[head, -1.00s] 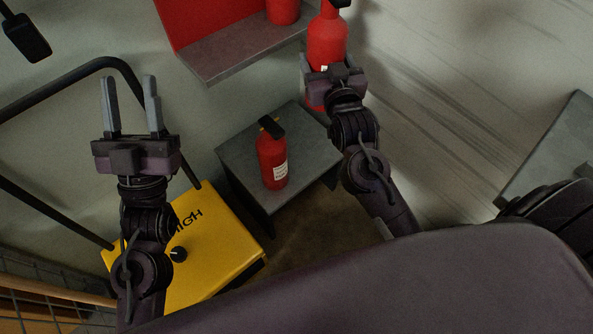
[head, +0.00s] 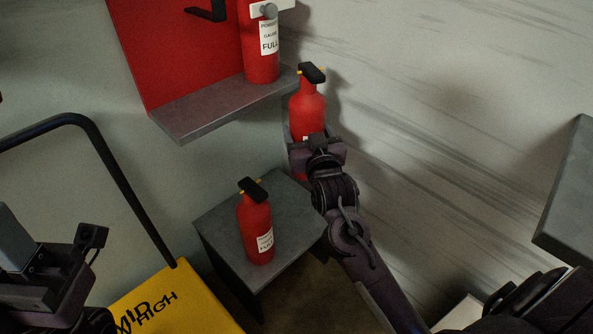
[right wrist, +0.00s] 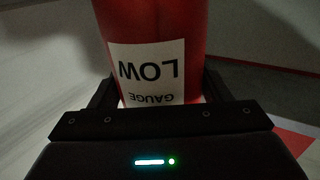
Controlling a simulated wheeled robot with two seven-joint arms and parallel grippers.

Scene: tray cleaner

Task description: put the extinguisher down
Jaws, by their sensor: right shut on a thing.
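My right gripper (head: 314,143) is shut around the body of a red extinguisher (head: 307,108) with a black top. It holds it upright beside the wall, to the right of the shelf. In the right wrist view the extinguisher (right wrist: 150,20) sits between the fingers, and its label reads "GAUGE LOW", upside down.
A grey stand (head: 212,228) bears a second red extinguisher (head: 256,228). A grey shelf (head: 205,112) on a red panel (head: 165,50) holds a third one (head: 261,62) labelled "FULL". A yellow box (head: 180,305) is lower left, near a black rail (head: 115,165). A grey surface (head: 565,200) is at right.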

